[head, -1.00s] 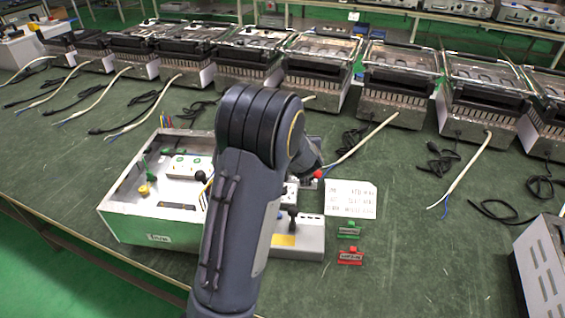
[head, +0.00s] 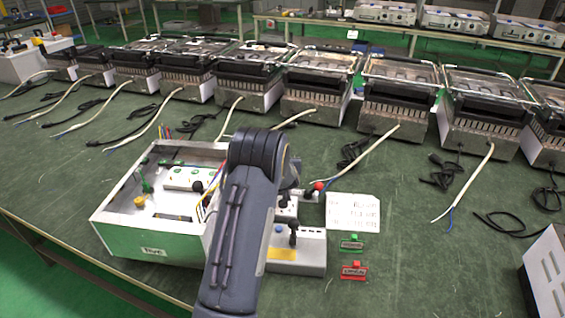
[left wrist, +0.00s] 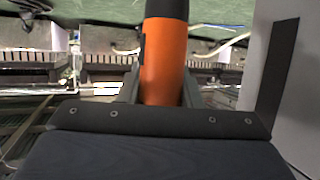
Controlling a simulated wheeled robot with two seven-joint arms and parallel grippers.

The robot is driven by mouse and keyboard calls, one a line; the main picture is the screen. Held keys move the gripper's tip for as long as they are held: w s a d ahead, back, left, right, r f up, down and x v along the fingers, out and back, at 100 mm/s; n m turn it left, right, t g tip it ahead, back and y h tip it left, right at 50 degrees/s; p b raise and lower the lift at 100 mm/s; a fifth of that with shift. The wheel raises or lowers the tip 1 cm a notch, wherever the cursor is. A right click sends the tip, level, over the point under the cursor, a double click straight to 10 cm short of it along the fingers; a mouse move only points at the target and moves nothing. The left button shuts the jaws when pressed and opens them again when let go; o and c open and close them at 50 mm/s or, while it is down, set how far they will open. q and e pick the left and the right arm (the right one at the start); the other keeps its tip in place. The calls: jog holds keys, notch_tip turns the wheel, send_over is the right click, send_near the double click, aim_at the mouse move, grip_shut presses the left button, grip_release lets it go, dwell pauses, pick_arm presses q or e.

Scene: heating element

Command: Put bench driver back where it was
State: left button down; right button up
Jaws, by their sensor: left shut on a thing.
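The bench driver (left wrist: 165,55), with an orange body and a black upper part, stands out between the fingers of my left gripper (left wrist: 163,88) in the left wrist view. The gripper is shut on it. In the head view my left arm comes up from the bottom middle and hides most of that gripper and the driver. The arm is over the right side of an open white and green box. My right gripper is not in view.
The open box (head: 150,226) holds terminals and wires. A grey switch unit (head: 312,256), a white card (head: 352,212), a green tag (head: 352,243) and a red tag (head: 353,270) are to its right. Heaters with loose cables line the back.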

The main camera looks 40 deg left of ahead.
pick_arm(q)
jog(key=shift+f+b, duration=0.35)
jog(key=shift+f, duration=0.05)
jog(key=c, duration=1)
grip_release()
jog(key=shift+r+p, duration=0.6)
jog(key=v, duration=1.1)
jog(key=shift+s+d, duration=0.3)
jog(key=shift+s, duration=0.1)
